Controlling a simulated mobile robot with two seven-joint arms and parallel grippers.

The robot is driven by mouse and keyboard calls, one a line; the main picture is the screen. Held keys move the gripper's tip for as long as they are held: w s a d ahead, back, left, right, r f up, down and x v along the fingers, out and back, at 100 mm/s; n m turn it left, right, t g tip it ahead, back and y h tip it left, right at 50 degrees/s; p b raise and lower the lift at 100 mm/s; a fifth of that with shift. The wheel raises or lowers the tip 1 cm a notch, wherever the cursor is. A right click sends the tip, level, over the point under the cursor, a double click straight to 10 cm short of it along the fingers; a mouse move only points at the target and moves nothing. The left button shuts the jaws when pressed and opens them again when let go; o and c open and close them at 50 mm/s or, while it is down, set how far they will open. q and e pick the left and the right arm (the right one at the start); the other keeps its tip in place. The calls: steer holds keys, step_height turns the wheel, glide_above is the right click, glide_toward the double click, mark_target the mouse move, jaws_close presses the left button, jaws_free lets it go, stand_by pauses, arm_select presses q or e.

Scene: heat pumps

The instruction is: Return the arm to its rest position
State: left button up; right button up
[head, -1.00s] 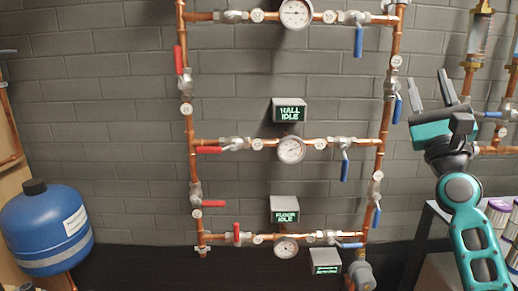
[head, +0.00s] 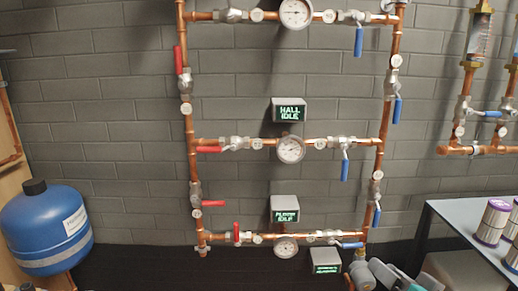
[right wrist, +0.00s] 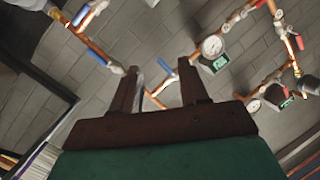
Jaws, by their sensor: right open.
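My right arm shows only at the bottom right edge of the head view, where a grey and teal part of it (head: 400,277) is cut off by the frame. In the right wrist view my right gripper (right wrist: 159,68) has its two dark fingers spread apart with nothing between them. Pipes and wall show beyond the fingers, apart from them. My left gripper is in neither view.
Copper pipes with gauges (head: 290,149), red and blue valve handles (head: 345,170) and small displays (head: 289,109) cover the brick wall. A blue tank (head: 45,230) stands left. A table (head: 440,215) with cans (head: 493,222) stands right.

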steer(key=s+a+f+n+g+h, duration=0.25)
steer(key=s+f+n+g, duration=0.55)
steer(key=s+f, duration=0.95)
steer(key=a+r+m+t, duration=0.2)
steer(key=a+t, duration=0.1)
steer(key=a, duration=0.6)
arm_select(q)
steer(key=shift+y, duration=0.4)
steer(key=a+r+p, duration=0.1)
steer(key=p, duration=0.1)
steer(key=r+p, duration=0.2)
steer(key=p, duration=0.1)
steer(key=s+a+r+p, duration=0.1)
steer(key=p, duration=0.2)
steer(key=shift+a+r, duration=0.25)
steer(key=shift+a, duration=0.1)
arm_select(e)
steer(key=d+r, duration=0.3)
steer(key=shift+s+d+r, duration=0.1)
steer(key=shift+s+r, duration=0.1)
steer(key=shift+s, duration=0.2)
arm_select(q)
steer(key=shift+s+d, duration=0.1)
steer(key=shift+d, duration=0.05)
